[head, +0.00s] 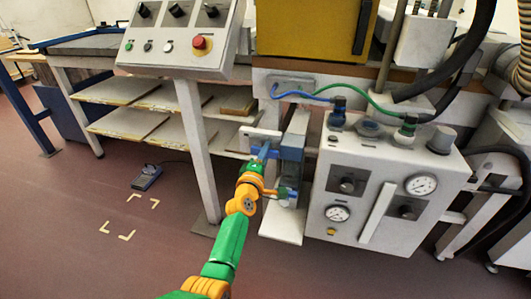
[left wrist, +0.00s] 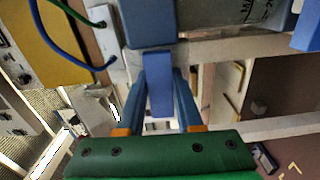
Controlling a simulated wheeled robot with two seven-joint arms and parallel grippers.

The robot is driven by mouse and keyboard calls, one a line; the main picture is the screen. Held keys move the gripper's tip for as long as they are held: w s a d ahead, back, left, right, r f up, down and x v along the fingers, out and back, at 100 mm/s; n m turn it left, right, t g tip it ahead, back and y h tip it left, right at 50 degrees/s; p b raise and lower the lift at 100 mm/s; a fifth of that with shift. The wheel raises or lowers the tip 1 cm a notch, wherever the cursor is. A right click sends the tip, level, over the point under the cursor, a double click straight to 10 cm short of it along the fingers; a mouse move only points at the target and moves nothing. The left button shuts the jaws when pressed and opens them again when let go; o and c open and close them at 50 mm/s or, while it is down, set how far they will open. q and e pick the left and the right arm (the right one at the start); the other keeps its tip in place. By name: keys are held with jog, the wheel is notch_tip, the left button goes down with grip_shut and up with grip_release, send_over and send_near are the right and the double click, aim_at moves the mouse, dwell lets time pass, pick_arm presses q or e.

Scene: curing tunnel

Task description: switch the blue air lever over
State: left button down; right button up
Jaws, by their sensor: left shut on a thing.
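The blue air lever (left wrist: 159,85) stands between the two blue fingers of my left gripper (left wrist: 163,100) in the left wrist view. The fingers are shut on it from both sides. In the head view my left gripper (head: 262,157) is at the blue-grey valve body (head: 292,148), just left of the white air panel. The fingers hide much of the lever there. My right gripper is in neither view.
The white air panel (head: 385,172) with gauges and knobs stands close on the right. A blue hose (head: 305,96) and a green hose (head: 375,104) run above it. A control box (head: 180,35) on a post is at the left.

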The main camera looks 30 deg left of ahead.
pick_arm(q)
jog(key=shift+n, duration=0.3)
dwell(0.4)
jog(key=c, duration=0.6)
grip_release()
jog(key=shift+o, duration=0.2)
jog(key=shift+s+r, duration=0.1)
jog(key=shift+s, duration=0.15)
jog(key=p+v, duration=0.2)
jog(key=v, duration=0.4)
jog(key=shift+s+p, duration=0.35)
jog(key=shift+d, duration=0.1)
